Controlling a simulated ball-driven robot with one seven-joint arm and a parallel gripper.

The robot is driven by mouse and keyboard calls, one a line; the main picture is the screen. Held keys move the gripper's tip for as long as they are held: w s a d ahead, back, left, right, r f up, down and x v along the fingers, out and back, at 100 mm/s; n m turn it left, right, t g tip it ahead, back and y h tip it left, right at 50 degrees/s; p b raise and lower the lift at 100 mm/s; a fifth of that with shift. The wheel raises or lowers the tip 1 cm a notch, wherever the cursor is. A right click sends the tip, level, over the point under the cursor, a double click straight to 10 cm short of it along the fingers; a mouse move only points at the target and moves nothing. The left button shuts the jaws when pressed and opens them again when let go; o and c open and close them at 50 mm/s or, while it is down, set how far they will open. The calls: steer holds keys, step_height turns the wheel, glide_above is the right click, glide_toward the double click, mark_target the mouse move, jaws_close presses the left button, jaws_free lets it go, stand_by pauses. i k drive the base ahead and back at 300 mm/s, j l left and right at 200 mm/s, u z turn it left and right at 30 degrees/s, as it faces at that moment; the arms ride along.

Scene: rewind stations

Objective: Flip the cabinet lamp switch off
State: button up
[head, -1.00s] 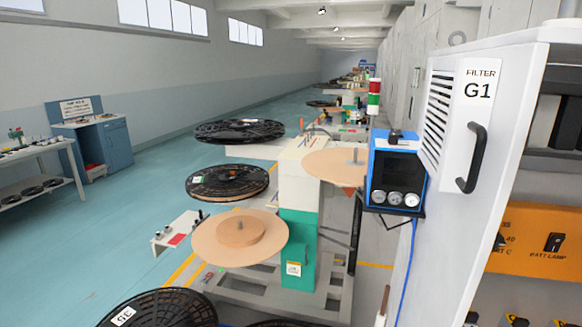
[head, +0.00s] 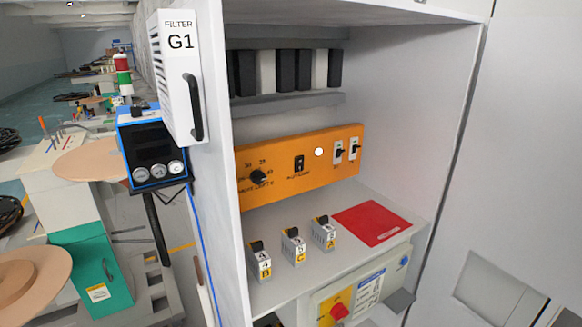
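An orange control panel (head: 280,188) is mounted inside the open grey cabinet. A black rocker switch (head: 299,163) sits near the panel's middle; its label is too small to read now, but in the earlier view it appears to read "BATT LAMP". A round white spot (head: 319,152), perhaps a lit lamp, is just right of it. Two white switches with black levers (head: 338,151) (head: 354,149) are at the panel's right end. A black rotary knob (head: 258,177) is at its left. I cannot tell the rocker's position. My gripper is not in view.
The shelf below the panel holds several small grey modules (head: 293,246) and a red plate (head: 372,223). A lower box (head: 358,292) has a red knob. The cabinet's G1 filter door (head: 177,75) and a blue gauge unit (head: 150,155) stand at left.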

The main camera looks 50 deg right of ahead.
mark_target(299, 161)
steer(key=j+z, duration=0.25)
steer(key=z, duration=0.15)
steer(key=j+z, duration=0.3)
steer(key=z, duration=0.15)
